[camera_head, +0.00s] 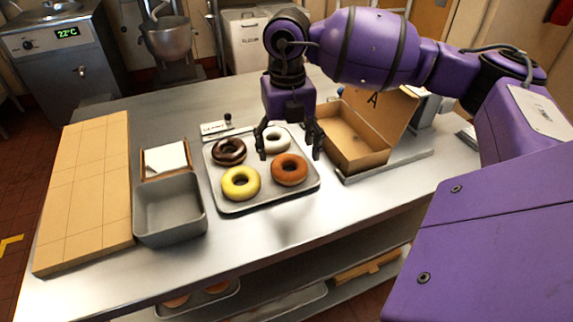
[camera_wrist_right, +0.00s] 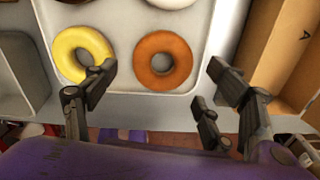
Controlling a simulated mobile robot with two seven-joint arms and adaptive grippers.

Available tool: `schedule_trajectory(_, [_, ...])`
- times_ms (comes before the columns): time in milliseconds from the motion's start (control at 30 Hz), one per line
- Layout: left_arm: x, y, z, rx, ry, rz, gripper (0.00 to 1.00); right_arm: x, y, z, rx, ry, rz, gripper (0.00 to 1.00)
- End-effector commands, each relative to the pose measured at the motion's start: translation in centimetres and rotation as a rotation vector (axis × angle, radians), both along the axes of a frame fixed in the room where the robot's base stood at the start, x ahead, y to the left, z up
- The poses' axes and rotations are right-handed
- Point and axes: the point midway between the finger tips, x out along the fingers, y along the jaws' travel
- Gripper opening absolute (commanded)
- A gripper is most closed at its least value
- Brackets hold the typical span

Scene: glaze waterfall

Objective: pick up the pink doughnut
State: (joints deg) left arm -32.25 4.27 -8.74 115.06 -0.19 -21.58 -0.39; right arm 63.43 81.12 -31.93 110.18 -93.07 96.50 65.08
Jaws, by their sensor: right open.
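No doughnut in view looks pink. A grey tray (camera_head: 266,192) on the steel table holds a dark brown doughnut (camera_head: 229,161), a white doughnut (camera_head: 284,148), a yellow doughnut (camera_head: 240,195) and an orange-brown doughnut (camera_head: 290,181). My right gripper (camera_head: 290,150) is open and empty, pointing down over the tray's right side by the white and orange-brown doughnuts. In the right wrist view the orange-brown doughnut (camera_wrist_right: 162,82) lies between the spread fingers (camera_wrist_right: 157,85), and the yellow doughnut (camera_wrist_right: 63,50) is by the left finger. My left gripper is out of view.
An open cardboard box (camera_head: 350,150) marked A stands close to the tray's right. A grey bin (camera_head: 170,218) and a wooden board (camera_head: 85,195) lie to the left. A small label holder (camera_head: 214,127) is behind the tray. The table front is clear.

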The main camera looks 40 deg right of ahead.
Motion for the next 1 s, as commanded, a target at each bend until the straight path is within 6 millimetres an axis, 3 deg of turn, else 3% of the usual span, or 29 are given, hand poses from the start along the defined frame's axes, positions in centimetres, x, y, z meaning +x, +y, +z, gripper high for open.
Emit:
schedule_trajectory(300, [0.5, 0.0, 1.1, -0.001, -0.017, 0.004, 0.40, -0.6, 0.0, -4.2, 0.001, 0.000, 0.001, 0.77])
schedule_trajectory(600, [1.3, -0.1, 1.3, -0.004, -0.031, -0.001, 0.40, -0.6, 0.0, -4.9, 0.001, -0.001, 0.001, 0.77])
schedule_trajectory(867, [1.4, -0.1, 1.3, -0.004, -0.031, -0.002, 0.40, -0.6, 0.0, -4.9, 0.001, -0.001, 0.001, 0.44])
schedule_trajectory(1000, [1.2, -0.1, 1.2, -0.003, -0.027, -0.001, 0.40, -0.6, 0.0, -4.8, 0.001, -0.001, 0.001, 0.42])
